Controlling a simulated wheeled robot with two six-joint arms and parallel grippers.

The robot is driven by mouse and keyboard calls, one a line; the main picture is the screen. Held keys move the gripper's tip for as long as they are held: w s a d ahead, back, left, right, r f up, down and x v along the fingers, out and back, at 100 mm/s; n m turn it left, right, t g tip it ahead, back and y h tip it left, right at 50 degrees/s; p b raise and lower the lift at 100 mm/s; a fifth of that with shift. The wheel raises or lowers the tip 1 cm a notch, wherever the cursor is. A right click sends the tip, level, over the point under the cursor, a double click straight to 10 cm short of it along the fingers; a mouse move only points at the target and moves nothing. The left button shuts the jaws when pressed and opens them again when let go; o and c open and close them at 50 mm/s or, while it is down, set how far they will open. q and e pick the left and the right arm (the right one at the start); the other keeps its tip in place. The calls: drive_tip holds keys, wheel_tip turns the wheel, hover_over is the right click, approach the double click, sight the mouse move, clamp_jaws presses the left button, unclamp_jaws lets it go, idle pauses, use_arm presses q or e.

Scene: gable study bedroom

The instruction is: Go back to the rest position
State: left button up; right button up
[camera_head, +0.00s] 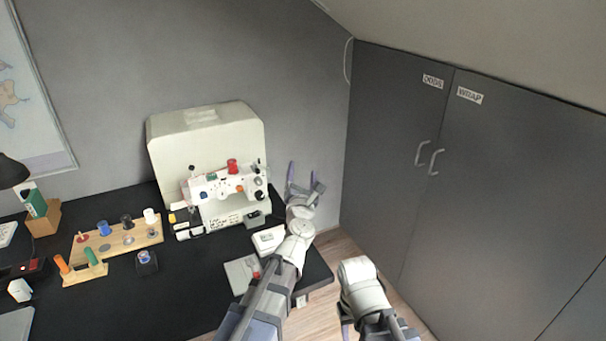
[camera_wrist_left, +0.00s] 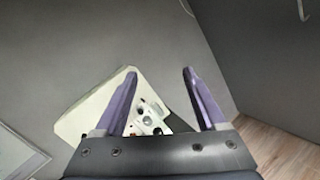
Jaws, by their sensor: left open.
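My left gripper (camera_head: 303,177) is raised past the right end of the desk, to the right of the sewing machine (camera_head: 222,190). Its two purple fingers are apart with nothing between them; they also show spread in the left wrist view (camera_wrist_left: 159,78). The sewing machine shows partly there (camera_wrist_left: 148,120), beyond the fingers. My right arm is folded at the lower middle of the head view. Only a sliver of purple shows under it, so the state of the right gripper is hidden.
The black desk (camera_head: 190,270) holds a wooden spool rack (camera_head: 115,240), a small white box (camera_head: 268,239) and a grey pad (camera_head: 241,273) beside my left arm. A cream machine cover (camera_head: 205,140) stands behind the machine. Grey cupboard doors (camera_head: 400,200) are shut at right.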

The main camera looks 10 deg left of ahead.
use_arm(q)
drive_tip(key=s+d+f+m+g+h, duration=0.35)
drive_tip(key=f+m, duration=0.25)
drive_tip(key=m, duration=0.4)
drive_tip(key=s+d+f+m+g+h, duration=0.3)
drive_tip(key=d+f+m+h, duration=0.15)
drive_tip(key=m, duration=0.55)
drive_tip(key=s+a+f+m+g+y, duration=0.3)
drive_tip(key=s+a+f+m+g, duration=0.3)
drive_tip(key=s, duration=0.3)
drive_tip(key=s+a+f+m+g+y, duration=0.2)
drive_tip(key=s+a+f+m+g, duration=0.3)
drive_tip(key=s+a+f, duration=0.3)
drive_tip(key=s+d+r+m+y+p, duration=0.1)
drive_tip(key=s+d+r+m+p, duration=0.1)
drive_tip(key=s+d, duration=0.2)
drive_tip(key=s+d+r+m+g+p, duration=0.1)
drive_tip(key=s+d+r+m+p, duration=0.1)
drive_tip(key=d, duration=0.5)
drive_tip(key=shift+s+d+r+m+y+p, duration=0.35)
drive_tip(key=shift+s+r+p, duration=0.2)
drive_tip(key=shift+s+r, duration=0.35)
